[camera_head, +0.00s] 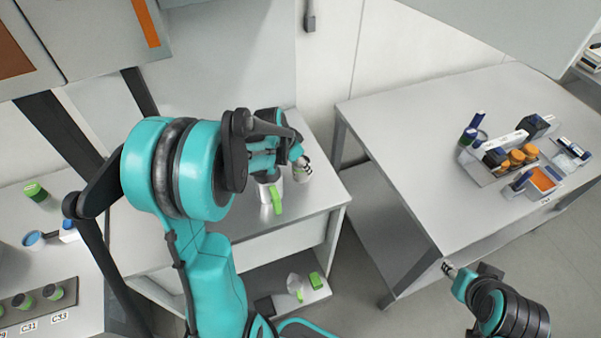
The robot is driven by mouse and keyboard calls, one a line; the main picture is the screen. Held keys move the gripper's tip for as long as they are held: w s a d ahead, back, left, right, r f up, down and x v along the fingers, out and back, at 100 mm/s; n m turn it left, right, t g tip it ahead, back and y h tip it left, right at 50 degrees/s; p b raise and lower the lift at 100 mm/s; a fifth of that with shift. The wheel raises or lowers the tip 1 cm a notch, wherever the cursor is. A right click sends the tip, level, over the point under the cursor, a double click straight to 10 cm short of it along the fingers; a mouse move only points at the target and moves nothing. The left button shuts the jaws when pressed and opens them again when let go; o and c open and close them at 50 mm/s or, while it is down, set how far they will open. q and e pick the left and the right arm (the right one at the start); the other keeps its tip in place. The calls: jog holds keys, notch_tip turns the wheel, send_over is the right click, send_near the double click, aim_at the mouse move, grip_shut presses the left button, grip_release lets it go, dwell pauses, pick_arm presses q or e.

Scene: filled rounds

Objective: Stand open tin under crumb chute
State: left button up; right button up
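I cannot clearly make out an open tin or a crumb chute. A pale container (264,190) with a bright green part (276,201) stands on the small grey table, partly hidden behind my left arm. My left gripper (302,169) is above this table, just right of the container; whether they touch is unclear. Its fingers are too small to tell open from shut. My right gripper (447,268) is low at the right, beside the front edge of the large table, with nothing visible in it; its fingers are also too small to read.
The large grey table (400,150) is mostly bare; a tray (483,174) with orange-topped jars and dark items is at its right. The small table's lower shelf (290,309) holds a clear item and a green block (316,281). Green-capped containers (54,292) stand in a rack at left.

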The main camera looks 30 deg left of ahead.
aim_at(301, 172)
pick_arm(q)
jog(key=shift+f+b, duration=0.5)
jog(key=shift+f, duration=1.45)
jog(key=shift+f, duration=0.2)
jog(key=o, duration=1.2)
jog(key=shift+c, duration=0.2)
jog(key=shift+r, duration=0.1)
